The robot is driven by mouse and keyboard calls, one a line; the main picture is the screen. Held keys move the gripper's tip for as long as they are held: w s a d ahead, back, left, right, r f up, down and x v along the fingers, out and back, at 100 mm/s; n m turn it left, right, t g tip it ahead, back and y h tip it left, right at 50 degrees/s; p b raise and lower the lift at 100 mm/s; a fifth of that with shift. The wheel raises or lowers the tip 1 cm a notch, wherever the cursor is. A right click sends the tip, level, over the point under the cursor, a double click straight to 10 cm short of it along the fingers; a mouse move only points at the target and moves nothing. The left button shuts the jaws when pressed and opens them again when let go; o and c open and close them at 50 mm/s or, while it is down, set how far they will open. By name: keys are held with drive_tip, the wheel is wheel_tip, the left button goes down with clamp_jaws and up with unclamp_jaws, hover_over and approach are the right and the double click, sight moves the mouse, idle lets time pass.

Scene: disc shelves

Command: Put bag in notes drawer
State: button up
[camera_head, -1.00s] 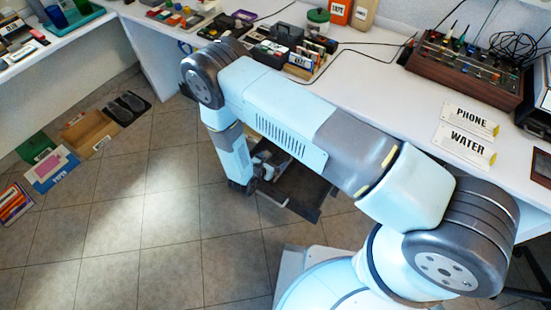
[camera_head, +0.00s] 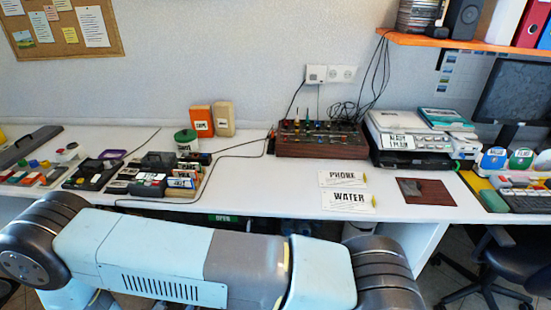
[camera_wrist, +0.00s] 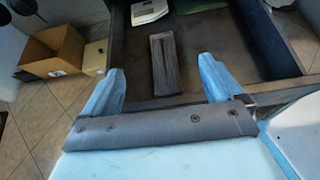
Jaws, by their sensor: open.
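In the wrist view my gripper (camera_wrist: 161,66) is open, its two light blue fingers spread apart. A narrow dark grey ribbed piece (camera_wrist: 163,68) shows between the fingers. I cannot tell whether it is the bag or whether a finger touches it. Beyond the fingers is an open dark-floored drawer or tray (camera_wrist: 205,42), with a white item (camera_wrist: 150,10) at its far side. No label on it is readable, so I cannot tell whether it is the notes drawer. My gripper is out of sight in the head view.
In the wrist view an open cardboard box (camera_wrist: 40,66) stands on the tiled floor at left. In the head view the white desk (camera_head: 270,190) carries PHONE (camera_head: 343,179) and WATER (camera_head: 349,200) cards and a brown console (camera_head: 318,140). An office chair (camera_head: 515,265) stands at right.

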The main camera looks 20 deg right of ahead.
drive_tip(key=w+d+r+m+g+h, duration=0.1)
drive_tip(key=w+r+m, duration=0.15)
drive_tip(key=r, duration=0.35)
drive_tip(key=w+d+r+m+h, duration=0.1)
drive_tip(key=w+r+m, duration=0.1)
drive_tip(key=w+r, duration=0.25)
drive_tip(key=w+d+r+m+g, duration=0.2)
drive_tip(key=d+r+m, duration=0.3)
drive_tip(key=r, duration=0.4)
drive_tip(key=w+d+r+m+g+h, duration=0.1)
drive_tip(key=w+d+r+m+g, duration=0.15)
drive_tip(key=d+r, duration=0.6)
drive_tip(key=w+d+r+m+g, duration=0.2)
drive_tip(key=d+r+m, duration=0.2)
drive_tip(key=r, duration=0.7)
drive_tip(key=s+d+r+m+g+y, duration=0.1)
drive_tip(key=s+d+r+m+y, duration=0.1)
drive_tip(key=s+d+r+m, duration=0.35)
drive_tip(key=s+d+r+m+g+y, duration=0.1)
drive_tip(key=s+d+r+m+y, duration=0.15)
drive_tip(key=d+r, duration=0.65)
drive_tip(key=s+d+r+m+t+y, duration=0.1)
drive_tip(key=s+d+r+m+t, duration=0.1)
drive_tip(key=s, duration=0.4)
drive_tip(key=s+d+r+m+t+y, duration=0.2)
drive_tip(key=s+d+r+m, duration=0.2)
drive_tip(key=s+r, duration=0.3)
drive_tip(key=shift+s+m, duration=0.25)
drive_tip(key=shift+m, duration=0.45)
